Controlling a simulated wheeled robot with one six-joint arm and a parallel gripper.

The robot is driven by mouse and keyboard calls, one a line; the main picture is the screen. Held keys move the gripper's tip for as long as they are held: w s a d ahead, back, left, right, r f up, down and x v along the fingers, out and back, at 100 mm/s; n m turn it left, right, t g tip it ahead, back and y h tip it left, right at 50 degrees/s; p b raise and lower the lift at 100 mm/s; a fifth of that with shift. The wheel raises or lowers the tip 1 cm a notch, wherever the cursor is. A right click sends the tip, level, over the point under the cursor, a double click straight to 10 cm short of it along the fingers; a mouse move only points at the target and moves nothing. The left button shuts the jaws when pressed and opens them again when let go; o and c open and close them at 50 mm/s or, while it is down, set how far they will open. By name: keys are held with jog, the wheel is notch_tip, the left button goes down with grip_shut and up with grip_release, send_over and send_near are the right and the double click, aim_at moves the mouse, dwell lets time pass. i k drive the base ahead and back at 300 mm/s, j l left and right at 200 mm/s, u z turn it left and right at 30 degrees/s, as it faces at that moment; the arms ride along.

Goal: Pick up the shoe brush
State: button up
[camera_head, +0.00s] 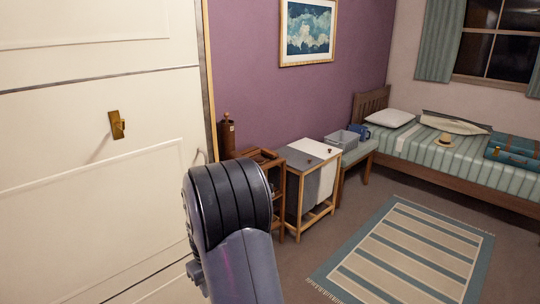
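I cannot make out a shoe brush for certain. My gripper is not in view; only part of my arm shows at the lower middle.
A white door (90,180) with a brass handle (117,124) fills the left. A bench (359,153) holds a grey basket (341,139). A striped bed (450,155) stands at the back right. The striped rug (405,255) is clear.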

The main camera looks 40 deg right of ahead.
aim_at(269, 154)
jog(key=i+l, duration=0.3)
jog(key=l, duration=0.25)
jog(key=i+l, duration=0.3)
jog(key=l, duration=0.25)
jog(key=i+l, duration=0.25)
jog(key=l, duration=0.3)
jog(key=i+l, duration=0.3)
jog(key=l, duration=0.25)
jog(key=i+l, duration=0.3)
jog(key=l, duration=0.25)
jog(key=i+l, duration=0.3)
jog(key=l, duration=0.25)
jog(key=i+l, duration=0.25)
jog(key=l, duration=0.3)
jog(key=i+l, duration=0.3)
jog(key=l, duration=0.25)
jog(key=z, duration=0.05)
